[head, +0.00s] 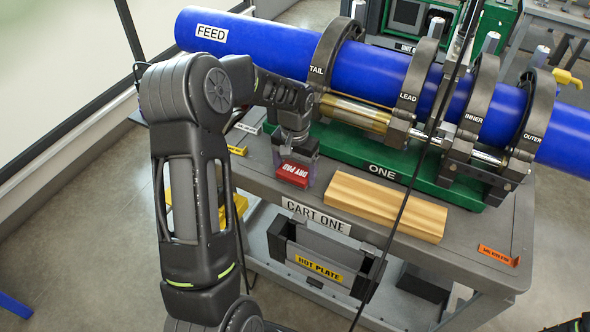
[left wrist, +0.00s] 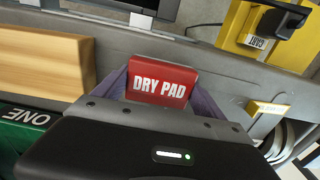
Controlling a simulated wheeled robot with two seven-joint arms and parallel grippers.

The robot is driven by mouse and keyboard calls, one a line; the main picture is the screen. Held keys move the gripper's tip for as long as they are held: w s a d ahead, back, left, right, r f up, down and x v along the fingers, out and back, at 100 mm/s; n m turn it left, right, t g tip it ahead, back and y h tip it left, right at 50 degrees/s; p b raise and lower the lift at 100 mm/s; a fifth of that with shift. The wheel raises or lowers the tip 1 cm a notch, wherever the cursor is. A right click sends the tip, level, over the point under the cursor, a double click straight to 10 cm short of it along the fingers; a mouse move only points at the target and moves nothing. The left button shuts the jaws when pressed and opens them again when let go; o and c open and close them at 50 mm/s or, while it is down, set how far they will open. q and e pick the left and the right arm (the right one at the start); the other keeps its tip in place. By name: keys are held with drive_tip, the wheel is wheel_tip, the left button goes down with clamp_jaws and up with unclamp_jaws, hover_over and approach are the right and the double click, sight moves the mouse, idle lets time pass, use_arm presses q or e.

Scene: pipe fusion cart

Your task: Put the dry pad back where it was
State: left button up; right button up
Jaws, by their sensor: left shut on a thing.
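The dry pad (head: 294,174) is a small red block with white "DRY PAD" lettering, near the left end of the top of cart one (head: 480,228). My left gripper (head: 296,166) is above it and shut on it. The left wrist view shows the dry pad (left wrist: 161,82) between the purple-grey fingers, its lettering facing the camera. I cannot tell whether the pad touches the cart top.
A wooden block (head: 385,204) lies right of the pad. Behind is a green base (head: 375,165) with clamps around a blue pipe (head: 290,66). Small yellow labels (head: 237,150) lie left of the pad. A hot plate holder (head: 320,262) hangs below the cart's front edge.

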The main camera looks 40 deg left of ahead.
sight(295, 170)
use_arm(q)
drive_tip(key=shift+f, duration=0.15)
drive_tip(key=o, duration=1.3)
drive_tip(key=shift+c, duration=0.2)
wheel_tip(295, 170, up, 12)
drive_tip(key=b, duration=0.1)
drive_tip(key=shift+r, duration=0.2)
